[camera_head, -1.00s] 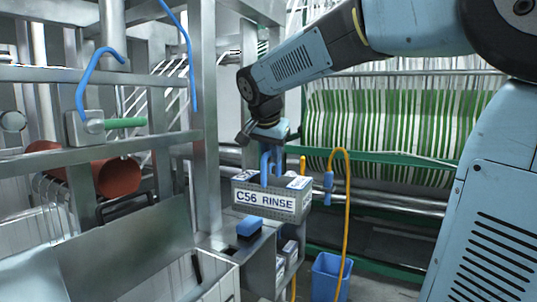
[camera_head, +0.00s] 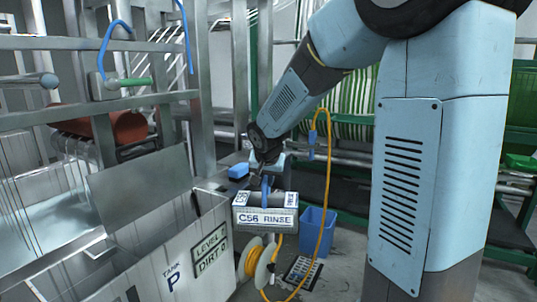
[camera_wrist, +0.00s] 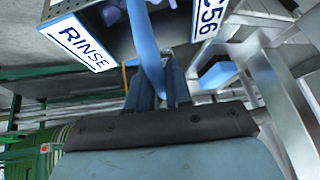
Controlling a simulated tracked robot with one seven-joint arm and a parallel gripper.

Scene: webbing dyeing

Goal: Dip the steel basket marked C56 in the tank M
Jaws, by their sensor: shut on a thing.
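The steel basket marked C56 RINSE (camera_head: 265,217) hangs upright from my gripper (camera_head: 266,180) in the head view, held by its blue handle, clear of the floor. The wrist view shows the basket (camera_wrist: 88,45) close up, with its RINSE and C56 labels and the blue handle between the fingers of my gripper (camera_wrist: 158,85). No tank marked M can be made out.
A yellow hose reel (camera_head: 258,262) stands just below and beside the basket. A blue bin (camera_head: 318,232) is on the floor to its right. A blue block (camera_head: 239,171) lies behind. Steel frame posts (camera_head: 202,90) rise at left, and a yellow hose (camera_head: 329,170) hangs at right.

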